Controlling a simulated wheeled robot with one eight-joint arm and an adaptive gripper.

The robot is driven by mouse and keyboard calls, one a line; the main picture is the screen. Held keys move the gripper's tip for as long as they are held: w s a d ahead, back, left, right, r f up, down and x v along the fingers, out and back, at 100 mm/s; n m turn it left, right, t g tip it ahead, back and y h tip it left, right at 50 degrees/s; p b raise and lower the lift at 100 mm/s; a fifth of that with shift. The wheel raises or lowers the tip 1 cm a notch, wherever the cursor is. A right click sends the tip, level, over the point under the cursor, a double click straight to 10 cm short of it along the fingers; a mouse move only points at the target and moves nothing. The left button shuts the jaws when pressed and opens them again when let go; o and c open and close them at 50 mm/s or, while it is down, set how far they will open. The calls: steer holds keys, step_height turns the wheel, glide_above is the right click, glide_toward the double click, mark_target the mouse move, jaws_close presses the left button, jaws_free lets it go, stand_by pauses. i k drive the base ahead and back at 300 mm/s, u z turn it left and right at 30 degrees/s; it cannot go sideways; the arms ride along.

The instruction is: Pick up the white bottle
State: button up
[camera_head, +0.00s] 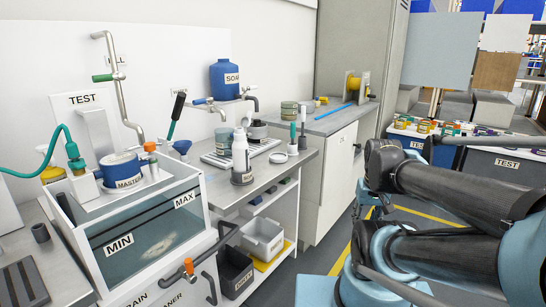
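The white bottle (240,152) stands upright on the metal counter in the middle of the view, right of the wash tank. Its lower part meets a grey cylindrical piece (243,177) with partly legible lettering; I cannot tell whether the bottle stands in it or behind it. My arm's dark links and light-blue joints fill the lower right, well apart from the bottle. My gripper cannot be made out in this view.
The tank marked MIN and MAX (128,248) stands left of the bottle. Behind the bottle are a grey tray (216,161), jars and a blue soap container (224,79). A brush-like tool (292,138) stands to its right. Crates (262,240) sit below the counter.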

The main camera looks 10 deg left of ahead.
mark_target(241, 152)
steer(key=z, duration=1.15)
steer(key=k, duration=2.2)
steer(key=u, duration=0.85)
steer(key=i, duration=1)
